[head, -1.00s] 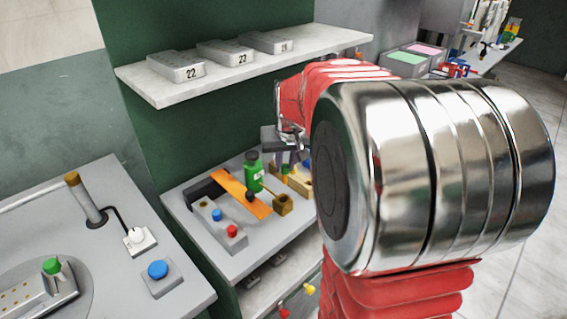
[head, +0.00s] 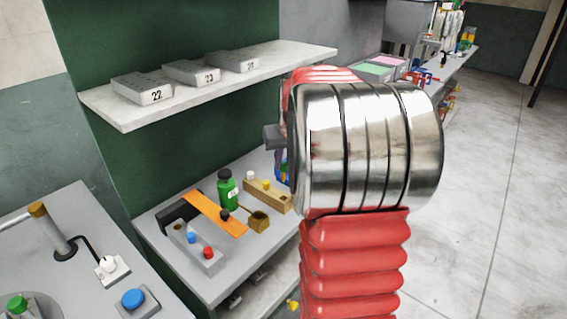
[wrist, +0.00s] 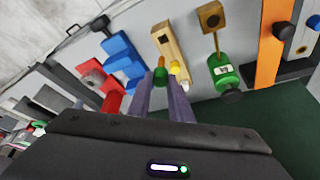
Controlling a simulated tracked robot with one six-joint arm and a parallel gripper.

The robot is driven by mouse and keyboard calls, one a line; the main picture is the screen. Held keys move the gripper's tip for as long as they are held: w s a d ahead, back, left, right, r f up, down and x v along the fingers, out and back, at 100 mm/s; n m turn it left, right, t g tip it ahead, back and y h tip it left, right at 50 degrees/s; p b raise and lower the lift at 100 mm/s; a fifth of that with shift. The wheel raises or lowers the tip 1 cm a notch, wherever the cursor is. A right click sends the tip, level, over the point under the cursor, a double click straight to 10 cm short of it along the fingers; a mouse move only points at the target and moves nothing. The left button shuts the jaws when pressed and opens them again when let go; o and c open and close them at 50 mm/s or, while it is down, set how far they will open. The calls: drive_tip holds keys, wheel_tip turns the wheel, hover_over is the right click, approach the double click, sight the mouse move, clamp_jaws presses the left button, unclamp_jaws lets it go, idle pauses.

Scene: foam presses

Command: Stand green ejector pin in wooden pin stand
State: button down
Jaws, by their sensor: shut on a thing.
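The wooden pin stand (head: 281,200) lies on the grey bench in the head view, with a white-topped and a yellow-topped pin in it. In the wrist view the stand (wrist: 171,47) is just beyond my fingertips and shows a dark hole toward its far end. My gripper (wrist: 161,80) is shut on the green ejector pin (wrist: 161,73), whose green end shows between the fingertips. The pin overlaps the stand in this view, beside the yellow pin; its lower part is hidden and I cannot tell its height above the stand. My arm hides the gripper in the head view.
A shelf (head: 215,86) overhangs.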

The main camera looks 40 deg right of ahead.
sight(284, 178)
drive_tip(key=shift+f, duration=0.1)
drive_tip(key=shift+f, duration=2.8)
drive_tip(key=shift+f, duration=2.5)
drive_tip(key=c, duration=1.5)
unclamp_jaws()
drive_tip(key=shift+c, duration=0.2)
drive_tip(key=shift+r, duration=0.15)
drive_tip(key=v, duration=1.3)
drive_tip(key=shift+s+r, duration=0.2)
